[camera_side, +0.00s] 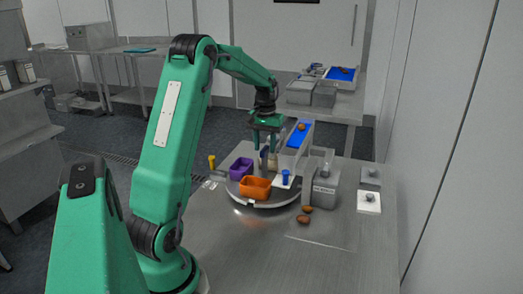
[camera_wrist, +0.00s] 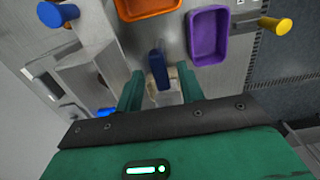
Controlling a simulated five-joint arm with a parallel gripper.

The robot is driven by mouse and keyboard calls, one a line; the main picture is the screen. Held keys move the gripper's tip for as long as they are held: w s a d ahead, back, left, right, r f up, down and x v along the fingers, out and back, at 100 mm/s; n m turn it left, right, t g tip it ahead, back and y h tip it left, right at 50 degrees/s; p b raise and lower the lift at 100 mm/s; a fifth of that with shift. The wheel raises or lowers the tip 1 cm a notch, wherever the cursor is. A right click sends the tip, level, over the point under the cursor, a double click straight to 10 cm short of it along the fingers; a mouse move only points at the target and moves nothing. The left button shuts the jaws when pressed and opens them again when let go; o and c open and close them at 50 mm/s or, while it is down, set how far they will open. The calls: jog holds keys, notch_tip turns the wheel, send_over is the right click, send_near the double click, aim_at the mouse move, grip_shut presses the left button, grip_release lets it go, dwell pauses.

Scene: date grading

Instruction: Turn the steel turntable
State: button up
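The steel turntable (camera_side: 236,195) is a round grey plate on the bench in the side view. It carries an orange tray (camera_side: 255,189) at its front and a purple tray (camera_side: 241,167) at its left. These show in the wrist view as the orange tray (camera_wrist: 146,8) and purple tray (camera_wrist: 208,36). My gripper (camera_side: 265,150) is over the back part of the turntable, pointing down. In the wrist view its fingers (camera_wrist: 161,84) are apart, on either side of a dark blue upright piece (camera_wrist: 157,67), with gaps visible. A pale tray beneath is mostly hidden.
Dates (camera_side: 304,219) lie in front; the front bench is mostly clear.

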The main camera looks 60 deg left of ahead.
jog(key=shift+f, duration=0.35)
grip_shut()
